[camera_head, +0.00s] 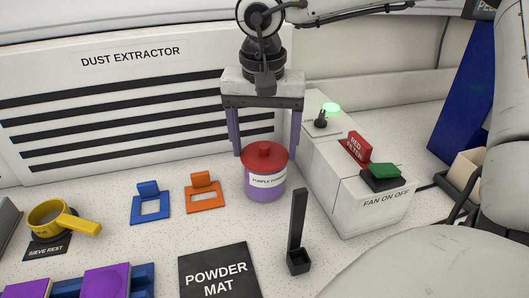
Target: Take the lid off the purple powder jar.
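The purple powder jar (265,187) stands upright on the speckled worktop, in front of the dust extractor. A white label on the front reads as purple powder. My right gripper (266,148) points down over the jar from behind and above. Its two purple fingers are wide apart, one towards each side of the lid, with nothing held between them. I cannot tell how far behind the lid the fingers are. My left gripper is not in view.
The white fan box (340,170) with a red filter tag and green switch stands close right of the jar. Blue (150,206) and orange (204,193) frames lie left. In front are the powder mat (219,274), a black upright holder (298,235) and a yellow sieve (57,219).

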